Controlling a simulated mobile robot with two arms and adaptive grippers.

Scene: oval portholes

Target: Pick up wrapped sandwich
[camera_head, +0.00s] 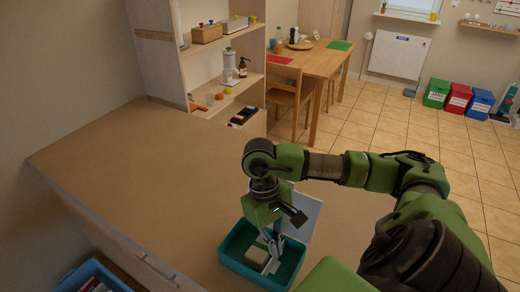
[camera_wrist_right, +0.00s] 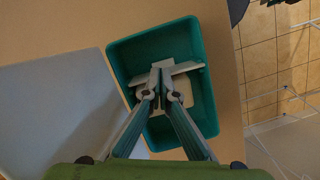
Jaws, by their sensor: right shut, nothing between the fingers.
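A pale, cream block, which looks like the wrapped sandwich (camera_head: 255,254), lies inside an open teal box (camera_head: 232,246) on the brown counter. In the right wrist view the pale block (camera_wrist_right: 201,96) shows partly behind my fingers, against the floor of the teal box (camera_wrist_right: 122,56). My right gripper (camera_head: 270,264) points down into the box, beside the block. In the wrist view my right gripper (camera_wrist_right: 161,78) has its fingertips together with nothing held. The fingers hide part of the block, and I cannot tell whether they touch it. My left gripper is not in view.
The counter (camera_head: 130,160) is clear to the left. A shelf unit (camera_head: 232,60) stands at the back. A blue crate (camera_head: 92,275) is at lower left.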

